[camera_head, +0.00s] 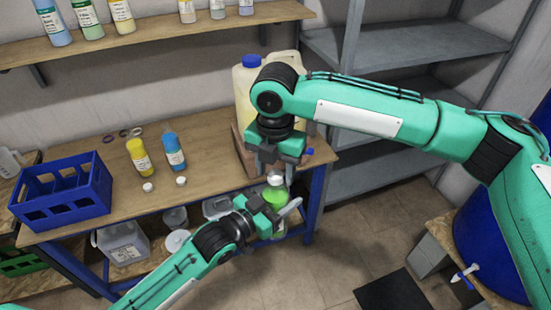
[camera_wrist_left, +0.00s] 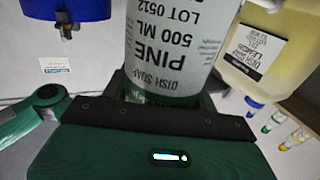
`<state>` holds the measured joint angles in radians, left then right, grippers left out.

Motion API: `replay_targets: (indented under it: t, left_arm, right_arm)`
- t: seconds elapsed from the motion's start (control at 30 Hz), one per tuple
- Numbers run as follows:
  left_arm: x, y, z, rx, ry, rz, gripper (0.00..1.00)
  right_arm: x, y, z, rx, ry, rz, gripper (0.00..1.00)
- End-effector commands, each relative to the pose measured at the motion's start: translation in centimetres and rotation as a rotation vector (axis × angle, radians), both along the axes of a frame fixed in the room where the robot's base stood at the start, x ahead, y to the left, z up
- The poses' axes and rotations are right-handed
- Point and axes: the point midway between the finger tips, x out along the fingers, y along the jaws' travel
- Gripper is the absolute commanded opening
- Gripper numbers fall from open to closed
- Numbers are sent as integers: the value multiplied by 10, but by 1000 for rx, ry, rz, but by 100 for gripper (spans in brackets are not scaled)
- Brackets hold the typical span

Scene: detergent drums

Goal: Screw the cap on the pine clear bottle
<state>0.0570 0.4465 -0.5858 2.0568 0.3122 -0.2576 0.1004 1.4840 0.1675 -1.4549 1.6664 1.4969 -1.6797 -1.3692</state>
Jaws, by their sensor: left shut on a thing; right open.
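The pine clear bottle (camera_head: 275,195) has a green body and is held upright or nearly so past the bench's front edge. Its white label, reading upside down "PINE 500 ML", fills the upper middle of the left wrist view (camera_wrist_left: 172,50). My left gripper (camera_head: 272,206) is shut around the bottle's body. A white cap (camera_head: 276,179) shows at the bottle's top; I cannot tell whether it is seated on the neck. My right gripper (camera_head: 275,170) points down just above, open, with its fingers either side of the cap. The right arm hides part of this area.
A blue crate (camera_head: 62,195), a yellow bottle (camera_head: 140,157), a blue bottle (camera_head: 174,152) and two white caps (camera_head: 148,187) are on the wooden bench (camera_head: 108,172). A large pale jug (camera_head: 242,90) stands behind my right gripper. A blue drum (camera_head: 485,245) is at right.

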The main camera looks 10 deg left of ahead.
Motion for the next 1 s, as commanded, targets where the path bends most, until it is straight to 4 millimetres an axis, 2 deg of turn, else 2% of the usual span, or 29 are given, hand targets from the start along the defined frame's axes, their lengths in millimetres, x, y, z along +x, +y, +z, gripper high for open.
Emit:
replay_targets:
  t: [0.27, 0.5, 0.77, 0.87, 1.0]
  left_arm:
    - [0, 0, 2, -2, -4, 0, 0]
    - [0, 0, 2, -1, -3, 0, 0]
    - [0, 0, 2, -2, -4, -1, 0]
    - [0, 0, 2, -1, -3, -1, 0]
    - [0, -1, 2, -1, -3, -1, 0]
  right_arm:
    - [0, 0, -1, 0, 0, 0, 49]
    - [0, 0, -1, 0, 0, 0, 4]
    - [0, 0, -1, 1, 0, -20, 2]
    - [0, 0, -2, 1, 1, -106, 2]
    - [0, 1, -2, 2, 1, -320, 2]
